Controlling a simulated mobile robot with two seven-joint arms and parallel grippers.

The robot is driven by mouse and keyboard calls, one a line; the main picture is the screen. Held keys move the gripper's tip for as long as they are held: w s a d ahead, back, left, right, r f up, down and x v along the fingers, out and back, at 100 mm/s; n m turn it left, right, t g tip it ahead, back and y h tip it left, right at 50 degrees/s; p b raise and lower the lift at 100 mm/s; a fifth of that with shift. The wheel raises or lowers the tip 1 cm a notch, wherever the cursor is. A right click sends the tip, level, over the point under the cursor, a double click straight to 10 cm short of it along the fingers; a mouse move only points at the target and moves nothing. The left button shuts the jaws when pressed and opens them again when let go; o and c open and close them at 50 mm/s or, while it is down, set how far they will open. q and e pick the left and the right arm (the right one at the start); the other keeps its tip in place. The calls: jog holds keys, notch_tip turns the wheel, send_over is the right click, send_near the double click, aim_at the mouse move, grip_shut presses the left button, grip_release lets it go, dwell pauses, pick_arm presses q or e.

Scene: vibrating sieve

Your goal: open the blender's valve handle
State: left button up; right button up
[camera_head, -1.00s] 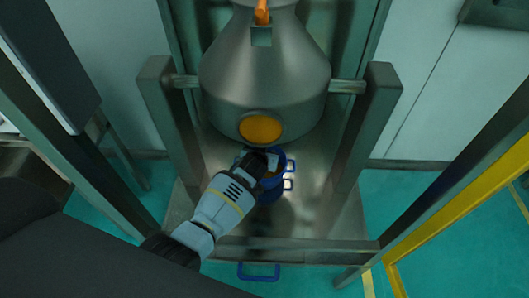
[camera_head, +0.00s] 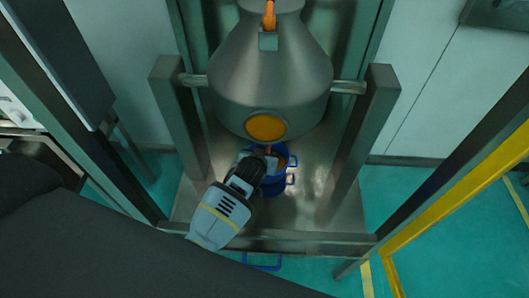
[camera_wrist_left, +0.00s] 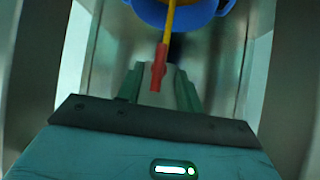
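The blender is a grey metal vessel (camera_head: 270,85) with a round orange-yellow disc (camera_head: 266,126) on its front, hung between two posts. The valve handle, a thin yellow rod with a red grip (camera_wrist_left: 157,72), shows in the left wrist view. In the head view, my left gripper (camera_head: 268,163) is below the disc, beside a blue bucket (camera_head: 278,188). My right gripper is not in view.
The blue bucket stands on the metal platform (camera_head: 305,215) under the vessel. Metal posts (camera_head: 362,135) flank the vessel on both sides. A yellow frame (camera_head: 450,205) stands at the right. A blue rim (camera_wrist_left: 180,14) is at the top of the wrist view.

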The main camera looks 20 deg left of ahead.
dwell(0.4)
